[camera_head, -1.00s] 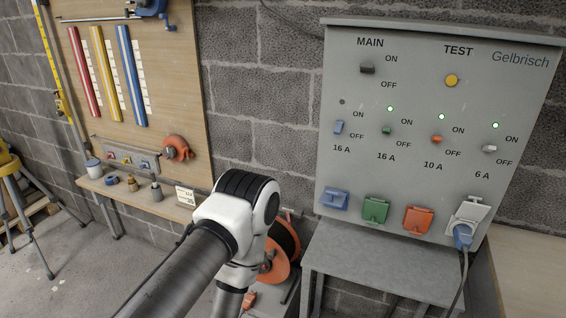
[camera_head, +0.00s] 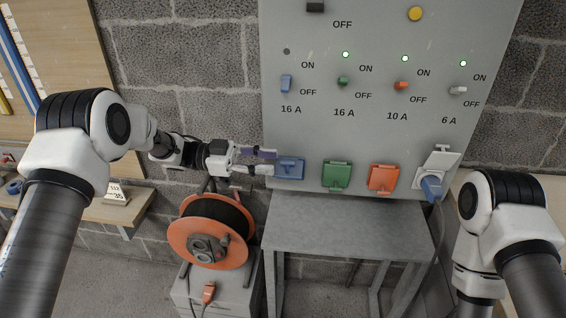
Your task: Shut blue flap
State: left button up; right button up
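The blue flap (camera_head: 289,168) is on the lower left of the grey panel (camera_head: 380,135), at the left end of the row of sockets. I cannot tell from here how far it stands open. My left gripper (camera_head: 272,161) is just left of the blue flap, its fingers pointing right towards it. The fingers are apart, with a gap between them and nothing held. The tips are close to the flap's left edge; I cannot tell whether they touch. My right arm shows at the lower right, but its gripper is out of view.
A green flap (camera_head: 337,176) and an orange flap (camera_head: 383,179) sit to the right. A white flap (camera_head: 441,160) is raised over a blue plug (camera_head: 432,188) with a cable. A grey table (camera_head: 345,222) stands below. An orange cable reel (camera_head: 208,231) is under my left forearm.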

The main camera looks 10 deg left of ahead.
aim_at(284, 164)
pick_arm(q)
jog(key=d, duration=0.4)
jog(key=shift+d, duration=0.2)
grip_shut()
